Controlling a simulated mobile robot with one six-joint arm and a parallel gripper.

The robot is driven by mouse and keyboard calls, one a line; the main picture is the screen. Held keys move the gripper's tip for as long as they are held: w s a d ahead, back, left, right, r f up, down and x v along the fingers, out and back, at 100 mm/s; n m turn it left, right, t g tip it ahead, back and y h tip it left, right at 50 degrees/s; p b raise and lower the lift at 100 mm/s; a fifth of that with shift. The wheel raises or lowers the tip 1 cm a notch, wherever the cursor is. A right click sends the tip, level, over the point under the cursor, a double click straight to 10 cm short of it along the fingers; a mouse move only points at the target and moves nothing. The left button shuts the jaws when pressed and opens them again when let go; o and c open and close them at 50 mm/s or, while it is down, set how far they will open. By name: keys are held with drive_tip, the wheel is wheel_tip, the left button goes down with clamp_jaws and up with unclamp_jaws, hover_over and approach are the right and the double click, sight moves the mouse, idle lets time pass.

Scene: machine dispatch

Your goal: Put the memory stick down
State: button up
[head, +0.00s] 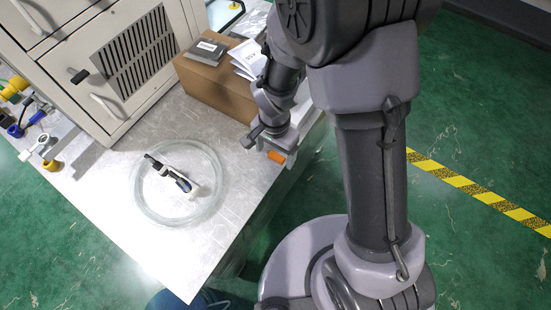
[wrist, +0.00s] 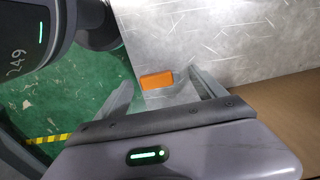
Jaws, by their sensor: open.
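A small orange block (wrist: 156,80), which looks like the memory stick, lies on the grey metal tabletop (wrist: 195,35) close to its edge. The orange block (head: 276,157) also shows in the head view, right by the fingers. My gripper (head: 266,145) is low over the table's right edge. In the wrist view my gripper (wrist: 164,78) is open, with one finger on either side of the orange block and a gap to each. Whether the block lies flat on the table or partly over the edge is hard to tell.
A cardboard box (head: 215,85) with a grey device (head: 206,51) and white leaflets (head: 248,57) on it stands just behind my gripper. A coil of clear tubing (head: 150,215) rings a black-and-white tool (head: 176,177). A grey cabinet (head: 105,70) stands at the back left.

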drive_tip(key=shift+r, duration=0.1)
drive_tip(key=shift+c, duration=0.2)
drive_tip(key=c, duration=1.5)
